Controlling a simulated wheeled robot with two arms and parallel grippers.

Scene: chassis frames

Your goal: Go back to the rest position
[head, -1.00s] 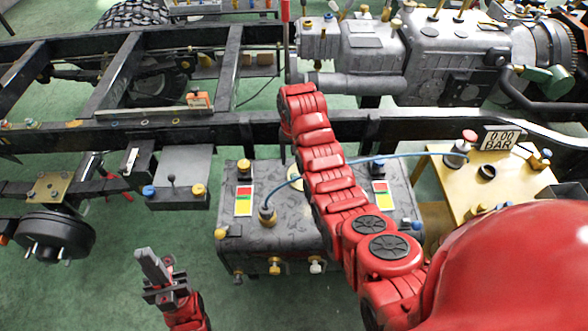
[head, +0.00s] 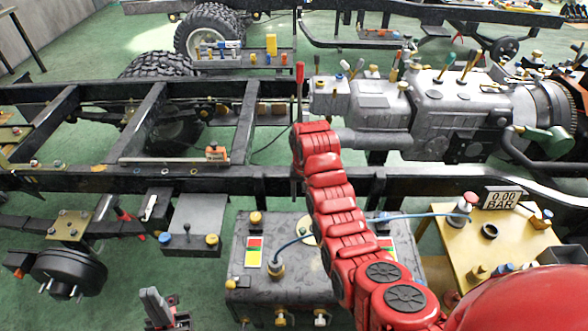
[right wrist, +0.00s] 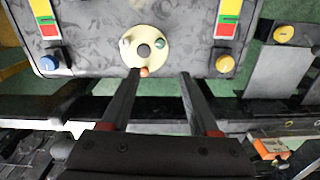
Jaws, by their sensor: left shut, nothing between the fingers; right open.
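My left gripper (head: 152,297) is at the bottom left of the head view, shut and empty, above the green floor and left of the dark grey tank (head: 240,285). My red right arm (head: 335,200) reaches from the lower right up over the tank to the frame rail. Its gripper is hidden at the arm's far end in the head view. In the right wrist view my right gripper (right wrist: 160,76) is open with nothing between its fingers. The tank's cream round flange (right wrist: 143,50) shows just past the fingertips. Whether they touch it I cannot tell.
The black chassis rails (head: 90,180) run across the middle. A grey engine and gearbox (head: 440,110) sits behind my right arm. A yellow table (head: 470,245) with a gauge (head: 502,198) stands at right. A blue hose (head: 420,215) passes by the arm.

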